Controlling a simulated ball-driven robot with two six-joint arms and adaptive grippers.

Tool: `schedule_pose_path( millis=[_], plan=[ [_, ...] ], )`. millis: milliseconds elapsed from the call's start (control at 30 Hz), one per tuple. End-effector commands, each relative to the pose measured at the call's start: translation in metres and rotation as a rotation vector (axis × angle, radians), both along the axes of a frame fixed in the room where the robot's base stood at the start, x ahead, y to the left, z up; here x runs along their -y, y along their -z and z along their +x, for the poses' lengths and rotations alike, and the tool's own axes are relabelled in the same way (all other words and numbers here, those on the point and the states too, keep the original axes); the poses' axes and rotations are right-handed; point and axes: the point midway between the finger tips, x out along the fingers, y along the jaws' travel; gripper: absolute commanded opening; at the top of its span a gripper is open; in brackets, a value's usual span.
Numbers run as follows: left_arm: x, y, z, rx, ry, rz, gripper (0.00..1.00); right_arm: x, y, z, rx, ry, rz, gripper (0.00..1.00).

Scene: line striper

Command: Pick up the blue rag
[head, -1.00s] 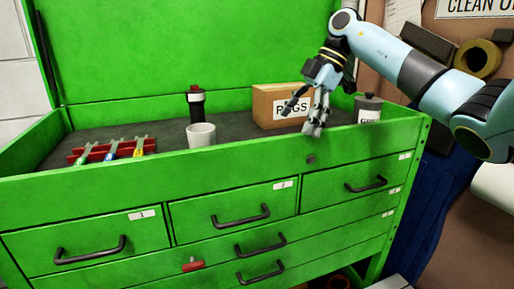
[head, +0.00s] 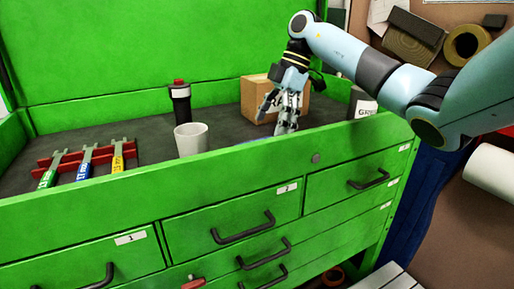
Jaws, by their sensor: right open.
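A thin strip of blue, which looks like the blue rag (head: 254,141), shows just behind the green front wall of the cabinet's top tray. Most of it is hidden by that wall. My right gripper (head: 277,118) is open and empty, pointing down over the tray in front of the cardboard box. Its fingertips are near the right end of the blue strip. I cannot tell whether they touch it. My left gripper is out of view.
The cardboard box (head: 252,92) stands behind my right gripper, and a dark can (head: 362,104) to its right. A pale cup (head: 191,139) and a dark red-topped bottle (head: 180,103) stand to the left. Wrenches lie in a red rack (head: 42,163) at far left.

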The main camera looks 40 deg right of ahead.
Motion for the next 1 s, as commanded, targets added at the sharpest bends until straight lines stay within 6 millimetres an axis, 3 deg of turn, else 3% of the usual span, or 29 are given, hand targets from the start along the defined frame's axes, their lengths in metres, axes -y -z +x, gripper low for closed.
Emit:
schedule_pose_path(
  millis=[133, 400, 667, 1000],
  plan=[
    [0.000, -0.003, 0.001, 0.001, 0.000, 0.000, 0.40, -0.010, 0.013, 0.004, -0.001, -0.001, 0.003, 0.89],
    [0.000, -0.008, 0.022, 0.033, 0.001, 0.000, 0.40, -0.028, 0.045, 0.013, -0.001, 0.001, 0.000, 0.89],
    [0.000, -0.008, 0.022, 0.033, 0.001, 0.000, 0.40, -0.029, 0.048, 0.013, 0.001, 0.000, -0.001, 0.89],
    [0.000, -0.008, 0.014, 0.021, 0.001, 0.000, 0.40, -0.029, 0.048, 0.013, 0.001, 0.000, -0.001, 0.46]
  ],
)
